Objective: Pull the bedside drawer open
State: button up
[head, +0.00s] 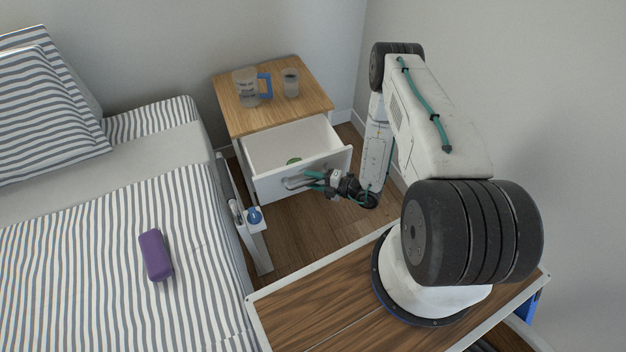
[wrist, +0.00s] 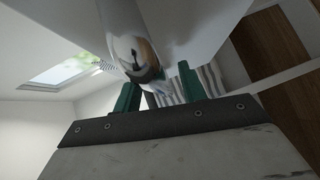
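The bedside drawer (head: 303,165) is pulled well out of the nightstand (head: 232,120), and its white inside shows. My gripper (head: 312,181) is at the metal handle (head: 294,183) on the drawer's front. In the wrist view, the shiny handle (wrist: 138,62) passes between my two green fingers (wrist: 158,90). The fingers stand apart with the bar between them. I cannot tell whether both fingers press on it.
A jug with a blue handle (head: 248,87) and a cup (head: 291,83) stand on the nightstand top. The bed (head: 120,270) with a purple case (head: 156,255) is at the left, its rail (head: 240,215) close to the drawer. Wooden floor (head: 300,232) is free before the drawer.

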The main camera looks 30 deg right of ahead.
jog(key=v, duration=0.7)
jog(key=shift+s+d, duration=0.15)
jog(key=shift+s, duration=0.2)
jog(key=shift+r, duration=0.1)
